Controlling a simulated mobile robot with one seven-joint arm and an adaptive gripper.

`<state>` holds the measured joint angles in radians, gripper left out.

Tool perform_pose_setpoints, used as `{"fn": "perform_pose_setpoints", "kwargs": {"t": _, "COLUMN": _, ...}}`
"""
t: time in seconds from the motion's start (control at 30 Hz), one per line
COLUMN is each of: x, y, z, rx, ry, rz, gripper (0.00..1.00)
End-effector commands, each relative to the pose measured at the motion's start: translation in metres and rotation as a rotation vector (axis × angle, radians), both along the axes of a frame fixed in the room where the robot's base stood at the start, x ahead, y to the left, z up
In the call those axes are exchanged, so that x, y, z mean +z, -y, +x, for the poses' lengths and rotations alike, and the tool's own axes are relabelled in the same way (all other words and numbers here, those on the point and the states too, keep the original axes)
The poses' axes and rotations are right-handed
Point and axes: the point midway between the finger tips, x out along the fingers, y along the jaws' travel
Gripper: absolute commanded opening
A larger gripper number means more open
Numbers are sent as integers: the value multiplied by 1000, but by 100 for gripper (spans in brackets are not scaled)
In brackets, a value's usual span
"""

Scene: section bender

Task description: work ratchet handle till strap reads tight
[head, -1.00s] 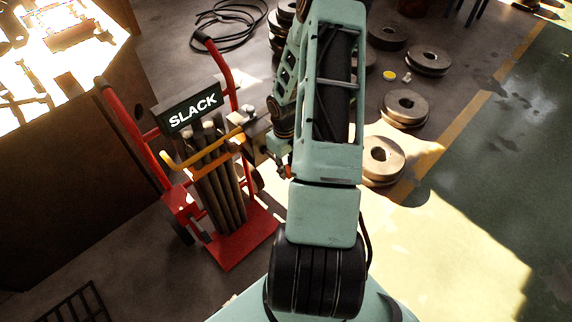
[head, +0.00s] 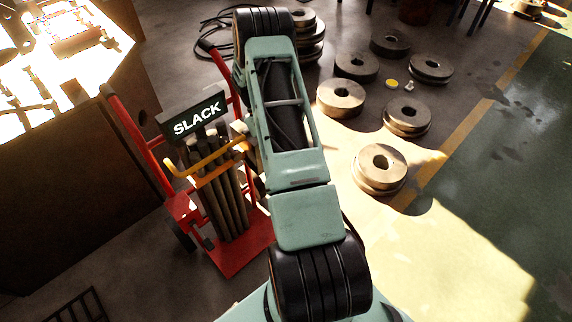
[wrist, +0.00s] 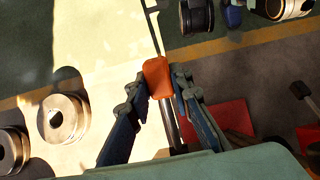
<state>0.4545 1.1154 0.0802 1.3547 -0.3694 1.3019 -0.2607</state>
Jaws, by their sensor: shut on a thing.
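The ratchet handle has an orange grip (wrist: 158,76) on a grey rod, seen in the wrist view. My gripper (wrist: 160,84) is shut on that grip, one blue finger on each side. In the head view my arm hides the gripper and the handle. A dark sign (head: 198,119) on the red hand truck (head: 240,258) reads SLACK. A yellow-orange band (head: 205,160), apparently the strap, runs across the front of several upright dark bars (head: 232,208) on the truck.
Several metal discs (head: 380,168) lie on the floor right of my arm. A dark bench (head: 70,185) stands at the left. A coiled black cable (head: 215,32) lies behind the truck. The green floor (head: 480,190) at right is clear.

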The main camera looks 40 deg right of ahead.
Motion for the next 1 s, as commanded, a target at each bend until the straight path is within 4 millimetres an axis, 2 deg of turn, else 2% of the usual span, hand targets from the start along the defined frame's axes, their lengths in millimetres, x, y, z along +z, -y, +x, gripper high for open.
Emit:
{"fn": "perform_pose_setpoints", "kwargs": {"t": 0.47, "x": 2, "y": 0, "z": 1, "rx": 1, "ry": -11, "rz": -2, "gripper": 0}}
{"fn": "perform_pose_setpoints", "kwargs": {"t": 0.5, "x": 3, "y": 0, "z": 1, "rx": 1, "ry": -11, "rz": -2, "gripper": 24}}
{"fn": "perform_pose_setpoints", "kwargs": {"t": 0.63, "x": 2, "y": 0, "z": 1, "rx": 1, "ry": -11, "rz": -2, "gripper": 38}}
{"fn": "perform_pose_setpoints", "kwargs": {"t": 1.0, "x": 6, "y": 0, "z": 5, "rx": 0, "ry": -10, "rz": -2, "gripper": 38}}
